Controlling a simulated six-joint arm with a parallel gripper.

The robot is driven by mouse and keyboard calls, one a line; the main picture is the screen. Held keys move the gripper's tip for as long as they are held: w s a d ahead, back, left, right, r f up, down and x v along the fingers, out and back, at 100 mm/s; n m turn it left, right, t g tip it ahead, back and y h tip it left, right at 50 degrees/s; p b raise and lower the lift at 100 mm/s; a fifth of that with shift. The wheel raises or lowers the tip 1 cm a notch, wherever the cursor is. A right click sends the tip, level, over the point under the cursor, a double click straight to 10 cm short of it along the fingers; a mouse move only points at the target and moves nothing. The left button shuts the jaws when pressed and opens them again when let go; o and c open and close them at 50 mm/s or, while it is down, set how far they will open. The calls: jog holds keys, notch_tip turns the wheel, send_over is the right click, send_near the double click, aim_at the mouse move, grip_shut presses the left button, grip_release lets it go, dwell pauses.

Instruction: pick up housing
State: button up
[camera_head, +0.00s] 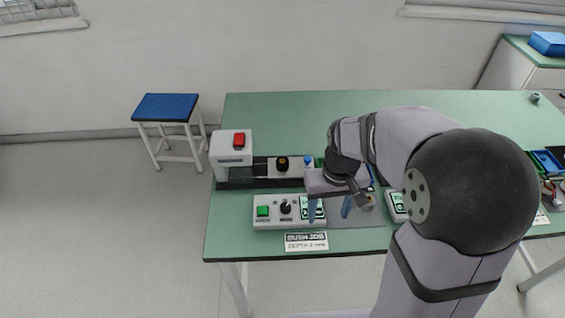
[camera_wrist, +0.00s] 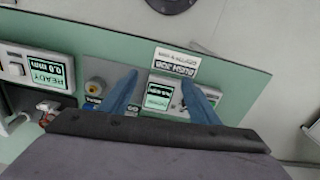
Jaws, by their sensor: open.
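My gripper (camera_head: 330,209) is open and empty, its two blue fingers pointing down over the front of the green table, beside the control box with a green button (camera_head: 263,211). In the wrist view the open fingers (camera_wrist: 160,82) reach over that box and its lit display (camera_wrist: 158,97). A small round grey part with a brass-coloured middle (camera_wrist: 97,87) lies left of the fingers in the wrist view, outside the gap. It seems to be the round part (camera_head: 369,201) right of the fingers in the head view. I cannot tell for sure that it is the housing.
A white press with a red button (camera_head: 238,141) stands at the left; a dark cylinder (camera_head: 282,164) sits on its rail. A second display box (camera_wrist: 40,68) reads READY. A label card (camera_head: 306,242) lies at the front edge. Bins (camera_head: 549,161) stand far right.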

jog(key=w+a+n, duration=0.2)
jog(key=w+a, duration=0.2)
jog(key=w, duration=1)
jog(key=n+p, duration=0.1)
jog(key=p, duration=0.1)
send_near(282, 161)
jog(key=shift+s+d+f+t+y, duration=0.1)
jog(key=shift+s+f+t+y, duration=0.25)
jog(key=shift+s+f, duration=0.35)
jog(key=shift+w+f+p, duration=0.25)
jog(key=shift+f+p, duration=0.3)
jog(key=shift+f, duration=0.65)
jog(key=shift+w+f+p, duration=0.3)
jog(key=shift+f+p, duration=0.3)
jog(key=shift+f, duration=0.65)
jog(key=shift+w+f+p, duration=0.25)
jog(key=shift+f+p, duration=0.3)
jog(key=shift+f, duration=0.65)
jog(key=c, duration=1.3)
